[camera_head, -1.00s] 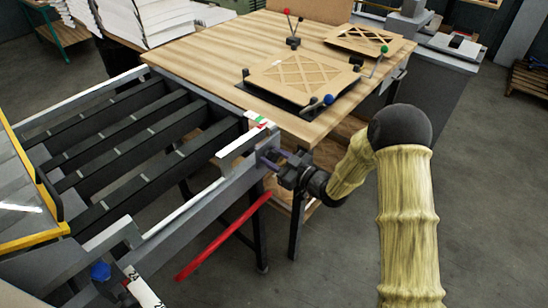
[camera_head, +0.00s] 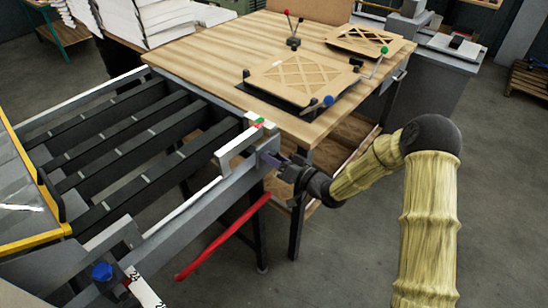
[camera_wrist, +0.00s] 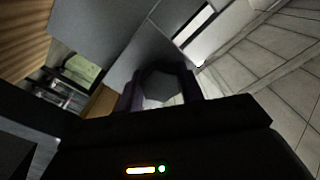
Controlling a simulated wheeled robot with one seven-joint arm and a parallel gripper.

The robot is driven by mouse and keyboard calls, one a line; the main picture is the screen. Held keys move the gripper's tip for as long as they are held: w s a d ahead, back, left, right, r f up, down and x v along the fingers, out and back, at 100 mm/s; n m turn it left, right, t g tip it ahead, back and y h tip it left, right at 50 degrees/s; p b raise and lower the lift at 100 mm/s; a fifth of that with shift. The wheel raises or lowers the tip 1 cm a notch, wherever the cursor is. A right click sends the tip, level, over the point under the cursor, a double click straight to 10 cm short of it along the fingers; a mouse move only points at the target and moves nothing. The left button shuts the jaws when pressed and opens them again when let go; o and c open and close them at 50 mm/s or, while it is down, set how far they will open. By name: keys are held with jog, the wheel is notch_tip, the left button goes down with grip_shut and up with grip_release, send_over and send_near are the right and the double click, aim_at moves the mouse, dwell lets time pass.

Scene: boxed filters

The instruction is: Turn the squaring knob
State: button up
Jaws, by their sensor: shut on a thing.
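My gripper (camera_head: 270,158) is at the end face of the grey rail beside the table's near corner. In the wrist view its two dark purple fingers close around a grey, faceted knob (camera_wrist: 165,90), one finger on each side. The fingers and wrist hide the knob in the head view. A grey bar (camera_head: 240,143) sits on top of the rail just above the gripper, with a small green, white and red mark (camera_head: 257,122) at its far end.
A blue knob (camera_head: 101,271) stands at the rail's near left end. A red bar (camera_head: 225,238) slants below the gripper. The wooden table (camera_head: 215,50) holds lattice-faced filter frames (camera_head: 303,76) and ball-topped levers. Black slats (camera_head: 125,130) fill the left. Open floor lies right of my arm.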

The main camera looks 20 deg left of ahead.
jog(key=m+p, duration=0.1)
jog(key=m, duration=0.4)
jog(key=shift+m, duration=0.3)
jog(key=m, duration=0.5)
jog(key=shift+p, duration=0.35)
jog(key=shift+m, duration=0.3)
jog(key=o, duration=1)
jog(key=shift+d, duration=0.15)
jog(key=b+v, duration=0.2)
jog(key=v, duration=1.5)
jog(key=shift+s, duration=0.15)
jog(key=shift+f, duration=0.15)
